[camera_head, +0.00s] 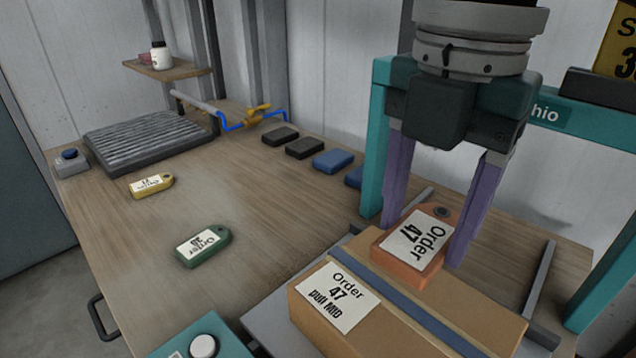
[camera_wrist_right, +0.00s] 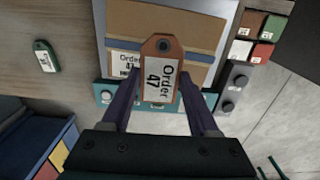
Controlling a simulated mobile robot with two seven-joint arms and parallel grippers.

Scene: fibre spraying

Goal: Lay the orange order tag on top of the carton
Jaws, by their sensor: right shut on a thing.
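The orange order tag (camera_head: 414,246), with a white "Order 47" label, is held between the purple fingers of my right gripper (camera_head: 425,240). In the right wrist view the tag (camera_wrist_right: 160,80) shows between the fingertips (camera_wrist_right: 163,95), in front of the carton. The brown carton (camera_head: 465,300) has a blue strap and a label reading "Order 47 pull MID". The tag is over the carton's far part in the head view; I cannot tell whether it touches the top. My left gripper is not in view.
A green tag (camera_head: 203,246) and a yellow tag (camera_head: 151,186) lie on the wooden table (camera_head: 120,240). Dark and blue blocks (camera_head: 332,161) line the back. A teal frame (camera_head: 376,150) stands around the carton area. The table's middle is clear.

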